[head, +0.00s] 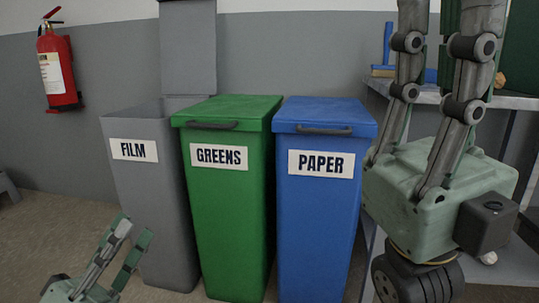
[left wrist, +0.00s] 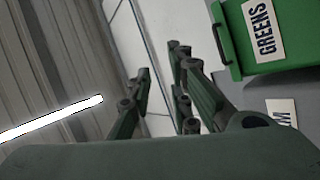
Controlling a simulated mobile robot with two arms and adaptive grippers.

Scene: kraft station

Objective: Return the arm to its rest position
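My left gripper (head: 128,232) is in the lower left of the head view, in front of the grey bin, pointing up and to the right. Its fingers are apart with nothing between them. The same open fingers show in the left wrist view (left wrist: 158,75). My right gripper (head: 444,30) is large and close at the right of the head view, pointing up. Its fingers stand apart and look empty; their tips run out of the picture at the top.
A grey FILM bin (head: 163,210) with its lid raised, a green GREENS bin (head: 228,215) and a blue PAPER bin (head: 318,225) stand in a row. A shelf (head: 515,102) is behind my right gripper. A red fire extinguisher (head: 58,70) hangs on the wall.

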